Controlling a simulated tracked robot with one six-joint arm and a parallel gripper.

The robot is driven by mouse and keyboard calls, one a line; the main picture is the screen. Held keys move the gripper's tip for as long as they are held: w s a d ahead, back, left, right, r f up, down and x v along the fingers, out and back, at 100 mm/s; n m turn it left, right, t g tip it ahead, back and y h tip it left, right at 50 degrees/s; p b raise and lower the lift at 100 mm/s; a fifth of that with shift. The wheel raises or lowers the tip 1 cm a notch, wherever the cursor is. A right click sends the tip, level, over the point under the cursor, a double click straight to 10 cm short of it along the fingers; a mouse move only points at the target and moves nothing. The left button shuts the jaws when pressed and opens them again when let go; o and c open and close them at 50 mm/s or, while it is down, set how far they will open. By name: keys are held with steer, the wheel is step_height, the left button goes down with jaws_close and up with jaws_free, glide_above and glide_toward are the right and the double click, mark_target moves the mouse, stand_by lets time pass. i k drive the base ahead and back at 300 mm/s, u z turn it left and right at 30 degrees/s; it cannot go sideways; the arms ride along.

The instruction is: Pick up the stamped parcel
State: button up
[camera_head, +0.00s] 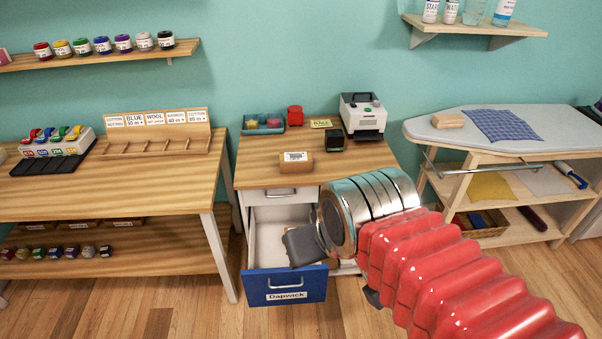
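A small brown parcel (296,167) with a white label lies near the front edge of the middle desk. Dark marks show on the label, too small to read. My gripper (303,246) is in front of and below the desk top, over the open drawer (286,284) with the blue front marked "Dapwick". It is apart from the parcel. One dark grey finger shows clearly; the rest is hidden behind my wrist, so its opening cannot be judged. Nothing is seen held in it.
A label printer (363,117), a dark green item (334,141), a red item (295,116) and a teal tray (263,124) stand at the desk's back. A shelved table (110,190) is left, an ironing board (480,135) right. Wooden floor is clear in front.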

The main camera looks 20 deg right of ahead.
mark_target(295, 161)
steer(key=k, duration=0.8)
steer(key=u, duration=0.4)
steer(key=i, duration=0.65)
steer(key=u, duration=0.4)
steer(key=i, duration=1.35)
steer(key=z, duration=0.3)
